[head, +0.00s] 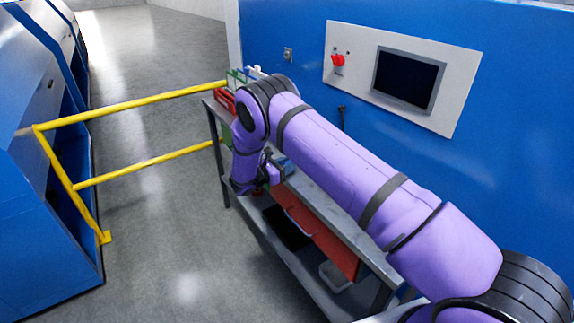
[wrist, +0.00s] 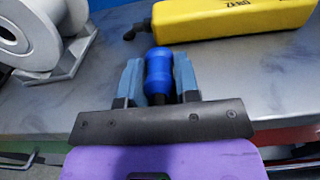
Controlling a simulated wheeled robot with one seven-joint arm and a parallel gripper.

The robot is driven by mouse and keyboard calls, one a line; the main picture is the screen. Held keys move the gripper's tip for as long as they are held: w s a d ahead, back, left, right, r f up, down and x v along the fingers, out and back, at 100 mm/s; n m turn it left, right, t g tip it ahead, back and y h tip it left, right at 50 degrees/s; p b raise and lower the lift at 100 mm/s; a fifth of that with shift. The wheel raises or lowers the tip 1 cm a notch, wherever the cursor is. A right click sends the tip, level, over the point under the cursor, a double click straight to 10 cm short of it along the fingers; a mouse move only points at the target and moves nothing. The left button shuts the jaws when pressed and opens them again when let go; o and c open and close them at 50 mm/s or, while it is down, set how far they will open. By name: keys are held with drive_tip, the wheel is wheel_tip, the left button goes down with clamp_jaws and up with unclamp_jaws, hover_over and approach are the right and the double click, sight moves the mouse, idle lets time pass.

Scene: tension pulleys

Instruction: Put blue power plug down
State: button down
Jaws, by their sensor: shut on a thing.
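The blue power plug (wrist: 158,72) is held upright in the picture between the two fingers of my gripper (wrist: 158,78) in the wrist view. The fingers are shut on its sides. Behind it lies the grey metal tabletop (wrist: 110,58); I cannot tell whether the plug touches it. In the head view my purple arm reaches over the workbench (head: 345,225), and the plug and fingertips are mostly hidden behind the arm.
A yellow box-shaped item (wrist: 235,16) with dark lettering lies just beyond the plug. A white spool on a grey stand (wrist: 40,40) is at the left. In the head view a yellow railing (head: 130,105) meets the bench, and a blue wall with a control panel (head: 405,78) stands behind.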

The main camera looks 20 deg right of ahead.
drive_tip(key=shift+s+f, duration=0.1)
drive_tip(key=shift+f, duration=0.3)
